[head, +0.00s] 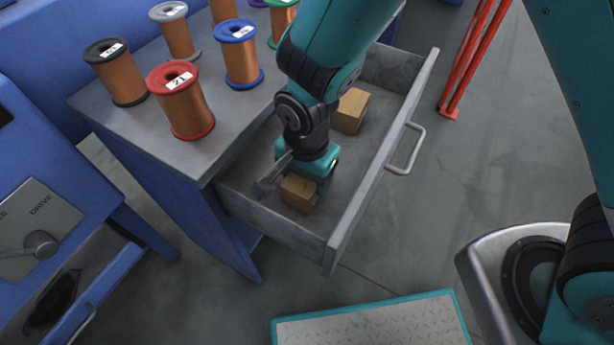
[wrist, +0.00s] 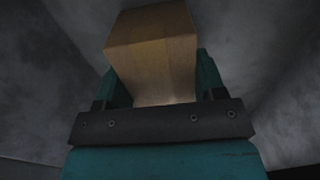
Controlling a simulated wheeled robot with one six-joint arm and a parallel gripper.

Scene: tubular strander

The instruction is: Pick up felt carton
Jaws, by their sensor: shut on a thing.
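A small brown carton (head: 298,193) is in the front part of an open grey drawer (head: 342,222). My gripper (head: 306,178) reaches down into the drawer from above and is shut on this carton. In the wrist view the carton (wrist: 155,55) sits between the two teal fingers of my gripper (wrist: 160,85). A second brown carton (head: 350,110) stands farther back in the drawer, apart from my gripper. I can read no label on either carton, so I cannot tell which is felt. Whether the held carton touches the drawer floor is not clear.
Several wire spools stand on the grey cabinet top (head: 150,130), including one with red flanges (head: 182,102). The drawer handle (head: 407,150) sticks out to the right. A red stand (head: 466,60) is at the back. A blue machine (head: 40,220) is at the left.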

